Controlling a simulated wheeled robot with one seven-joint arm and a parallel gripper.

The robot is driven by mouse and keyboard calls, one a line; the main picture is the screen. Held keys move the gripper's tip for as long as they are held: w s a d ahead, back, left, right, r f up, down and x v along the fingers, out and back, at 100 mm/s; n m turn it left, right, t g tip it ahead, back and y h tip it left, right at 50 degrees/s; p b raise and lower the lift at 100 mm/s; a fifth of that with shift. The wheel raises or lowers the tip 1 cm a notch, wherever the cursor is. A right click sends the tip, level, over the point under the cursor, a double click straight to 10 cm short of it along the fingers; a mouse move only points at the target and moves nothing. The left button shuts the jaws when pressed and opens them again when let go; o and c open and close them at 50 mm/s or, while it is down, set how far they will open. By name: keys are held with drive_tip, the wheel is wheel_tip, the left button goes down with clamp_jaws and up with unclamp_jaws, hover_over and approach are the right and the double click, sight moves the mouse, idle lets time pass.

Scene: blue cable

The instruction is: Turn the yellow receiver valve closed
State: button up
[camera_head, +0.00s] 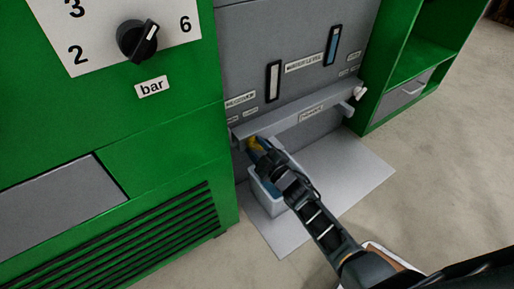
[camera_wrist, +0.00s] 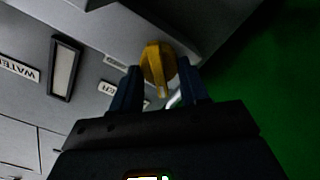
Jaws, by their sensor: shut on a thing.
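The yellow receiver valve (camera_wrist: 157,66) sits under the edge of a grey ledge, and its handle shows between the two fingers in the wrist view. My gripper (camera_wrist: 160,88) is shut on the valve, with one dark blue finger on each side of it. In the head view, the yellow valve (camera_head: 254,144) shows only in part, at the left end of the ledge. My gripper (camera_head: 262,150) reaches it from the lower right and hides the rest.
A light bin (camera_head: 262,196) stands on a grey floor mat (camera_head: 345,185) below the ledge (camera_head: 310,110). Green cabinet walls flank the grey panel at left and right. A white valve (camera_head: 360,92) is at the ledge's right end.

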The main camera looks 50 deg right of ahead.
drive_tip(key=m+p, duration=0.2)
drive_tip(key=m, duration=0.2)
drive_tip(key=shift+r+p, duration=0.2)
drive_tip(key=shift+p, duration=0.1)
drive_tip(key=m+p, duration=0.1)
drive_tip(key=m, duration=0.3)
drive_tip(key=shift+d+m+p, duration=0.2)
drive_tip(key=shift+m+p, duration=0.1)
drive_tip(key=shift+p, duration=0.05)
drive_tip(key=m, duration=0.2)
drive_tip(key=m+p, duration=0.1)
drive_tip(key=m, duration=0.1)
drive_tip(key=shift+s+d+f+m, duration=0.1)
drive_tip(key=shift+d+m, duration=0.05)
drive_tip(key=shift+m, duration=0.15)
drive_tip(key=shift+d+f+m+p, duration=0.1)
drive_tip(key=shift+m+p, duration=0.25)
drive_tip(key=shift+m, duration=1.95)
drive_tip(key=o, duration=1)
